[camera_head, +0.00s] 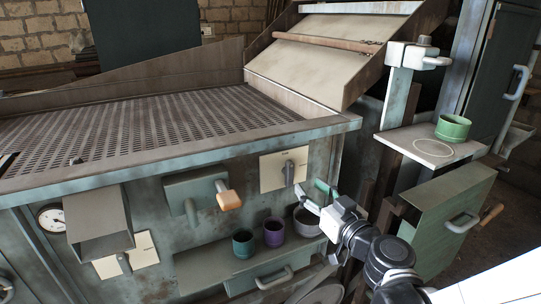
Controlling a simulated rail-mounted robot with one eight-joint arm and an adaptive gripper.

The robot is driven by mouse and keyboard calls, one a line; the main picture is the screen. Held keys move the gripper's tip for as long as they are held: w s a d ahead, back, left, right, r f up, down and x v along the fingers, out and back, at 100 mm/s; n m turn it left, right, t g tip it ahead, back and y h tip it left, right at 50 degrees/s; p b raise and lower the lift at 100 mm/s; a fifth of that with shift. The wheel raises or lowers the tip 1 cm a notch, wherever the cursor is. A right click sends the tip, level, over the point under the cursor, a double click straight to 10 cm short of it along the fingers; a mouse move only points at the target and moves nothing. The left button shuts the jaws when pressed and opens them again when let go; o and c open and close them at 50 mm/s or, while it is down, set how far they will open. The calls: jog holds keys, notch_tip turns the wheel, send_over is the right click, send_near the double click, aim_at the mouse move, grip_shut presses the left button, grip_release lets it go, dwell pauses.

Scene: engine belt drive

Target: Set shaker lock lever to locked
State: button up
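A lever with an orange grip (229,199) projects from a teal-grey box on the front panel of the shaker. To its right, a cream plate (271,183) carries a grey lever-like knob (289,173) pointing roughly upright. The plate lettering is too small to read, so I cannot tell which one is the shaker lock lever. My gripper (308,198) is at the right end of the panel, below and right of the cream plate. Its fingers appear spread and hold nothing visible. A small teal-green piece (324,187) shows right behind them; I cannot tell what it is.
A shelf below holds a teal cup (243,243), a purple cup (274,232) and a grey cup (307,220). A box-like chute (97,222) and another cream plate (126,255) are at left. A green cup (453,128) stands on a side shelf (420,148).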

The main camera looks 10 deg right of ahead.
aim_at(291, 170)
jog(key=x, duration=1)
jog(key=shift+w+a+b, duration=0.1)
jog(key=shift+w+b, duration=0.15)
jog(key=shift+b, duration=0.15)
grip_shut()
